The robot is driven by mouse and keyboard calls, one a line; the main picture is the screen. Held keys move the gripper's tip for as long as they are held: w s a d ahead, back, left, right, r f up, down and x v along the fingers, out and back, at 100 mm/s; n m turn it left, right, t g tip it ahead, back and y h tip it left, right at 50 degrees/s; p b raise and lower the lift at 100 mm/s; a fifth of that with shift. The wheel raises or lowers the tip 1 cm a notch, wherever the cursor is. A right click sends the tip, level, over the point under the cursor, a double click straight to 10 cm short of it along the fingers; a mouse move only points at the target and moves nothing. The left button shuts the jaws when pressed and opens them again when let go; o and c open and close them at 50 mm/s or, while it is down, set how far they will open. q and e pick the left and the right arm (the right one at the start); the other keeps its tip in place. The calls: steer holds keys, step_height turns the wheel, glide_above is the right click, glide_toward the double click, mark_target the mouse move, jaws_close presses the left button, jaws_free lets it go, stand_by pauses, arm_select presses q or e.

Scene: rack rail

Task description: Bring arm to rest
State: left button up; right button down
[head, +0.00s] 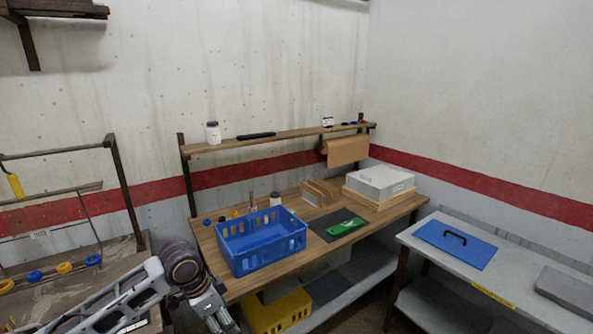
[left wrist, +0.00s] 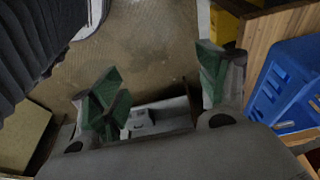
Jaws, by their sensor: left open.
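My left arm comes in from the lower left in the head view, and its gripper (head: 219,314) hangs low beside the left front edge of the wooden workbench (head: 270,265). In the left wrist view, the left gripper (left wrist: 155,90) has its two green-padded fingers spread wide, with nothing between them. The brown floor shows beyond the fingers. My right gripper is not in the head view.
A blue crate (head: 262,247) stands near the bench's front left edge. It also shows close to the gripper in the left wrist view (left wrist: 285,85). A yellow bin (head: 280,312) sits below. Another table (head: 75,258) stands left. A grey table (head: 450,262) stands right.

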arm_select(q)
steer(key=w+a+f+n+t, duration=0.15)
steer(key=w+f, duration=0.25)
steer(key=f, duration=0.5)
steer(key=w+a+f+n+t, duration=0.1)
steer(key=w+a+f+n, duration=0.2)
steer(key=f, duration=0.5)
steer(key=s+a+f+n+y, duration=0.1)
steer(key=s+a+f+n, duration=0.15)
steer(key=f, duration=0.95)
steer(key=s+a+f+n, duration=0.1)
steer(key=s+a+f, duration=0.25)
steer(key=f, duration=0.75)
steer(key=s+a+f+n+g+y, duration=0.1)
steer(key=s+f+g+y, duration=0.1)
steer(key=s+f, duration=1.65)
steer(key=s+d+f, duration=0.2)
steer(key=s+f, duration=0.1)
steer(key=s, duration=1)
steer(key=s+d+f+g, duration=0.1)
steer(key=s+d+f, duration=0.1)
steer(key=s, duration=1.2)
steer(key=shift+s+f, duration=0.15)
steer(key=shift+f, duration=0.5)
